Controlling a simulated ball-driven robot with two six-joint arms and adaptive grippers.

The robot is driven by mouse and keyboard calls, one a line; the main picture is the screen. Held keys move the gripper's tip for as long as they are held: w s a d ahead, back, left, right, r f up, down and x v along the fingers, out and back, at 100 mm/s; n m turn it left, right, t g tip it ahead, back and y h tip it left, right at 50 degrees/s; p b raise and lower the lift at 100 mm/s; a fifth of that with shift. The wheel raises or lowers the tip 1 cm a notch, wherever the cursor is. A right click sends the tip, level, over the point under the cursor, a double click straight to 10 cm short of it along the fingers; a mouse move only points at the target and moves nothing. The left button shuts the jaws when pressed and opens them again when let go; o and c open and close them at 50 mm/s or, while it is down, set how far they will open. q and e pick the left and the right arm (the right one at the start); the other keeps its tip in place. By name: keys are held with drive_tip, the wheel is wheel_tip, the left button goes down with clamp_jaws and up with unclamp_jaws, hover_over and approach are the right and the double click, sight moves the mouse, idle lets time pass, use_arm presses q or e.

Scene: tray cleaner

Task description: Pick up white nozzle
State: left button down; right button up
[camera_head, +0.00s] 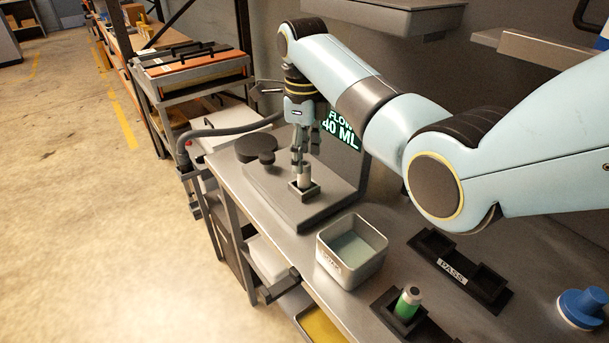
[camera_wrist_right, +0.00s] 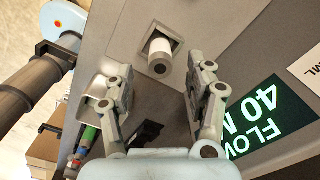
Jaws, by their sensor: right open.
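The white nozzle (camera_head: 305,174) stands upright in a small square dark holder (camera_head: 305,191) on the grey metal fixture. In the right wrist view the nozzle (camera_wrist_right: 160,50) is a short pale cylinder with a dark round end, set in the square opening. My right gripper (camera_head: 299,158) points down just above the nozzle. In the right wrist view its two fingers (camera_wrist_right: 153,85) are spread wide, with the nozzle between and beyond their tips. Nothing is held. My left gripper does not show.
A grey bin (camera_head: 352,252) with pale liquid stands in front of the fixture. A green-and-white part (camera_head: 408,300) sits in a black holder near a black PASS rack (camera_head: 458,268). A FLOW 40 ML display (camera_head: 341,128) is behind the gripper. A dark round knob (camera_head: 257,148) lies left.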

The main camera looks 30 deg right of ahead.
sight(304, 173)
wheel_tip(304, 173, down, 5)
drive_tip(key=shift+s+r, duration=0.1)
drive_tip(key=shift+r, duration=0.05)
drive_tip(key=shift+f, duration=0.3)
drive_tip(key=shift+c, duration=0.5)
drive_tip(key=c, duration=0.5)
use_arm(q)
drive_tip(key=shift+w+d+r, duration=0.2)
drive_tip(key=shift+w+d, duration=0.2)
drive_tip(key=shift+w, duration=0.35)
use_arm(e)
clamp_jaws()
